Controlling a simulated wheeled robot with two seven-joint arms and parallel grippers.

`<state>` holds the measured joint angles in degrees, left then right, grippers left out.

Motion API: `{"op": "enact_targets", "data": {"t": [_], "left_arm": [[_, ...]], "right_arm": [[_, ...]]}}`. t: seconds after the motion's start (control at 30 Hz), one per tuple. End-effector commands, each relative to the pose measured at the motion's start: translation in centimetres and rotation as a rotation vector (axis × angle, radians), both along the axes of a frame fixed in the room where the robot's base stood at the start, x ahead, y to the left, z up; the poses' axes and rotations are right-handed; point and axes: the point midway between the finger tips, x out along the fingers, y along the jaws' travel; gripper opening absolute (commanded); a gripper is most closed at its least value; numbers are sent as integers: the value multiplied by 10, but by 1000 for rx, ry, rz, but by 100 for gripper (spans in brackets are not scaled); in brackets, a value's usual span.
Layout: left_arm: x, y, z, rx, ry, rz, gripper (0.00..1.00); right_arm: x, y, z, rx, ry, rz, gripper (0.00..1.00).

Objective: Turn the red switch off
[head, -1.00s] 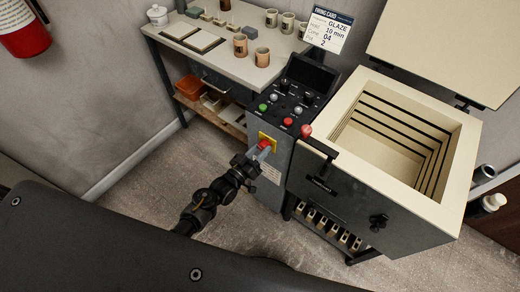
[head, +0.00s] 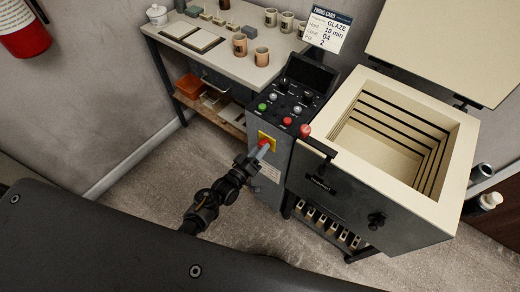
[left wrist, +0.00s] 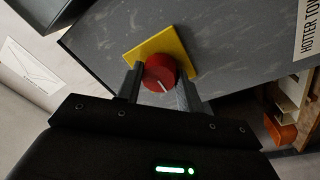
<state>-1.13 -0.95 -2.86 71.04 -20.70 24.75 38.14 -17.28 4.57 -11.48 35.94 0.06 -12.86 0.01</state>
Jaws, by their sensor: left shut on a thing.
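The red switch (head: 264,143) is a round knob on a yellow plate (head: 268,137) on the side of the grey control box (head: 266,185). In the left wrist view the red switch (left wrist: 159,73) shows a white mark on its face, pointing toward the lower right, on the yellow plate (left wrist: 171,43). My left gripper (head: 259,152) is at the knob, with one finger on each side of it in the left wrist view (left wrist: 160,88), shut on it. My right gripper is not in view.
An open kiln (head: 375,200) stands right of the control box, with a red-knobbed handle (head: 305,131) near its corner. Buttons (head: 287,120) sit on the box's top panel. A worktable (head: 215,57) with pots is behind. The floor in front is free.

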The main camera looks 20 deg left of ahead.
Motion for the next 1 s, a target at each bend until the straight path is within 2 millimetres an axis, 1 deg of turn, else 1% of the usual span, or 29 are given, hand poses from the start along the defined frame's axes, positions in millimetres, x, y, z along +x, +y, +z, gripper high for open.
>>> {"op": "enact_targets", "data": {"t": [0.13,0.17,0.3,0.33,0.57,0.67,0.77,1.0], "left_arm": [[-1,-1,-1,-2,3,-2,14],[-1,-1,-1,-2,3,-2,38],[-1,-1,-1,-1,2,-2,57],[-1,-1,-1,0,2,-2,59],[0,0,0,0,1,-1,59],[-4,1,-1,0,1,-1,59],[-15,6,-3,1,3,0,59],[-60,23,-9,2,2,0,59]], "right_arm": [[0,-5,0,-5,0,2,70],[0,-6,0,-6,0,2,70],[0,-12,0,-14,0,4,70],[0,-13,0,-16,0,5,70],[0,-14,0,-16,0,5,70],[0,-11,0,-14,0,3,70],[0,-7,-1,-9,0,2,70],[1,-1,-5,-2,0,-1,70]]}}
